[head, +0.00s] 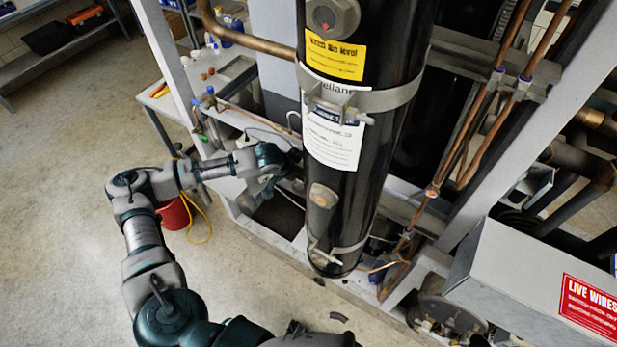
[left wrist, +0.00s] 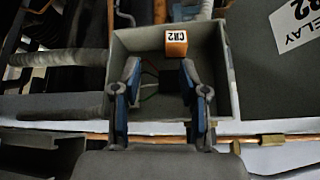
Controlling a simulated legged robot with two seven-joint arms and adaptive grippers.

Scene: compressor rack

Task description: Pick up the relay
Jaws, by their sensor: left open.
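In the left wrist view, a small orange block with a white label reading "CR2" (left wrist: 176,43), which looks like the relay, sits in an open grey box (left wrist: 222,95), near its far wall. My left gripper (left wrist: 160,68) reaches into the box with its two blue-sided fingers apart. The block is just beyond the fingertips, nearer the right finger; I cannot tell whether they touch. A dark shape and thin wires show between the fingers. In the head view my left gripper (head: 287,168) is beside the black cylinder, its fingertips hard to make out. The relay cannot be made out there. My right gripper is not in view.
The tall black cylinder (head: 335,225) stands right of my left arm in the head view. Copper pipes (head: 470,125) and a grey "LIVE WIRES" box (head: 520,275) are farther right. In the left wrist view, a copper pipe (left wrist: 70,138) crosses below the box and grey conduits lie left.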

